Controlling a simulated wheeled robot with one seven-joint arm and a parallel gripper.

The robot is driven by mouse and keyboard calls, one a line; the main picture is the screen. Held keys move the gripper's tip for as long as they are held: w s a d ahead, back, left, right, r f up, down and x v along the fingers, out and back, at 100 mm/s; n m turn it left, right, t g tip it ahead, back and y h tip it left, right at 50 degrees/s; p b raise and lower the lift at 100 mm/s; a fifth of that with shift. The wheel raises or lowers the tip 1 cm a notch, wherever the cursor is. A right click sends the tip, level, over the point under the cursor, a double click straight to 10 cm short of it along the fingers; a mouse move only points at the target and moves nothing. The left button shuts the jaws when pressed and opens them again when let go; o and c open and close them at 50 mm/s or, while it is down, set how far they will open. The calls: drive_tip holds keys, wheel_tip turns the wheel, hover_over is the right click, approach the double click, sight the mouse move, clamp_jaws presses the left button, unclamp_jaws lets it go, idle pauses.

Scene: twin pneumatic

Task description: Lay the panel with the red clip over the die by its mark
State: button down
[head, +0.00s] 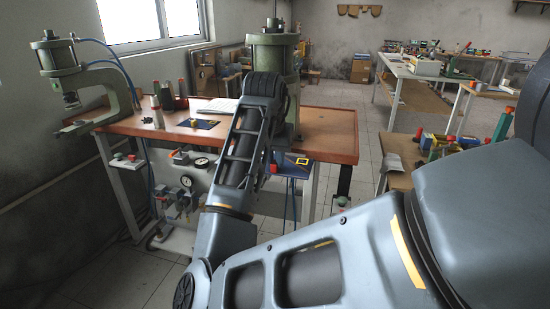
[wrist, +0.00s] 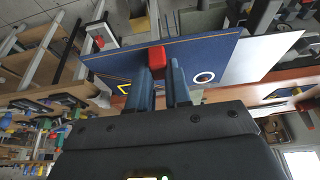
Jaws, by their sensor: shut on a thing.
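The panel (wrist: 215,60) is a dark blue sheet with an orange line along one edge. It bears a yellow corner mark and a white ring. The red clip (wrist: 157,58) sits at the panel's edge, right at the fingertips. My gripper (wrist: 163,72) is shut at this clip and holds the panel. In the head view my arm hides most of the gripper; a blue piece (head: 291,170) shows beside it at the table's front edge. A white sheet (wrist: 262,56) adjoins the panel in the wrist view; I cannot tell whether they are joined. I cannot make out the die.
A green press (head: 118,82) stands at the left of the brown table (head: 140,123); a larger green press (head: 287,62) stands behind my arm. A cluttered bench is at the right.

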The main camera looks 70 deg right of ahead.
drive_tip(key=shift+f, duration=0.3)
drive_tip(key=c, duration=1)
unclamp_jaws()
drive_tip(key=v, duration=0.7)
drive_tip(key=shift+a+r, duration=0.2)
drive_tip(key=shift+r, duration=0.15)
